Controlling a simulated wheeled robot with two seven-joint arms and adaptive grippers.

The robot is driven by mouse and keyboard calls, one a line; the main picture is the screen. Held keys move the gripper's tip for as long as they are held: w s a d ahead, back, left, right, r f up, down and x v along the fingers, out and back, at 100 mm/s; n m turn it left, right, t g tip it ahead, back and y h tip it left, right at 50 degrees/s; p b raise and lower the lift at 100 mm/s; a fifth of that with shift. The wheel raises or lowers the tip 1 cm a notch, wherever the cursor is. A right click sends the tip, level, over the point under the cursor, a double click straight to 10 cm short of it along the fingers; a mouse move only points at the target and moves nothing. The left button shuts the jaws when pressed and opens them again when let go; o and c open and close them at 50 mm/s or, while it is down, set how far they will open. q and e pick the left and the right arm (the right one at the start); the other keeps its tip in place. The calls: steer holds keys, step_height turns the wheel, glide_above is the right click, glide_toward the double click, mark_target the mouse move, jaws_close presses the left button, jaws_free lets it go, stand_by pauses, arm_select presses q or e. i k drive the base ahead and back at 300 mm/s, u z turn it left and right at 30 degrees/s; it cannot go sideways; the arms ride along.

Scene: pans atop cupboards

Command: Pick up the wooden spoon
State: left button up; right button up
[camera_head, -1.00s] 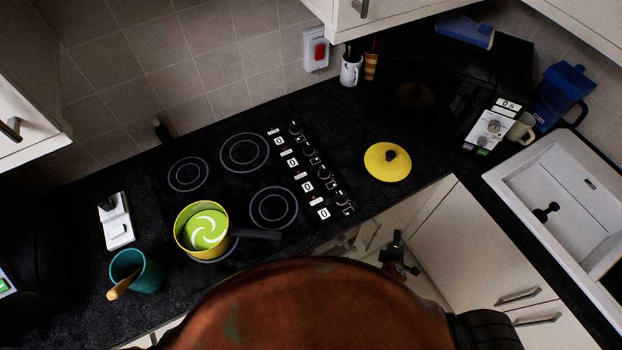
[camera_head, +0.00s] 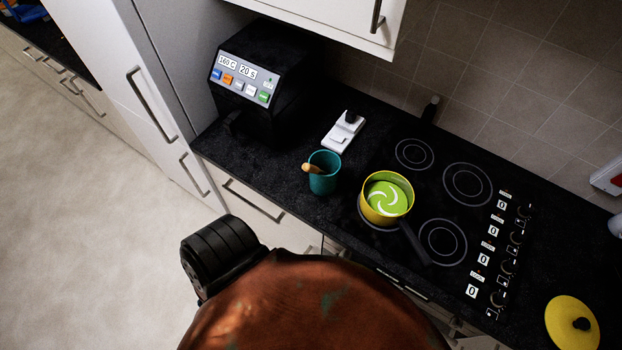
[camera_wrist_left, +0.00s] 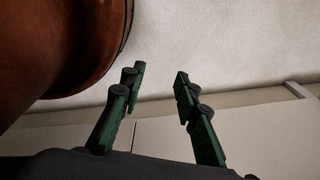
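The wooden spoon (camera_head: 312,168) leans in a teal cup (camera_head: 325,181) on the dark worktop, in the middle of the head view. Only the spoon's light brown end shows above the rim, tipped to the left; the rest is hidden in the cup. My left gripper shows in the left wrist view (camera_wrist_left: 158,100), with its two green fingers apart and nothing between them. It points at the floor and pale cupboard fronts, and the spoon is not in that view. Neither gripper shows in the head view.
A yellow pot (camera_head: 408,193) with green contents stands on the hob right of the cup, its dark handle towards the front. A white switch box (camera_head: 337,137) lies behind the cup. A black appliance (camera_head: 270,65) stands at the left. A yellow lid (camera_head: 560,322) lies far right.

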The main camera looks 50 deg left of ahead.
mark_target(306, 166)
steer(key=k, duration=0.1)
steer(key=u, duration=1.5)
steer(key=i, duration=0.5)
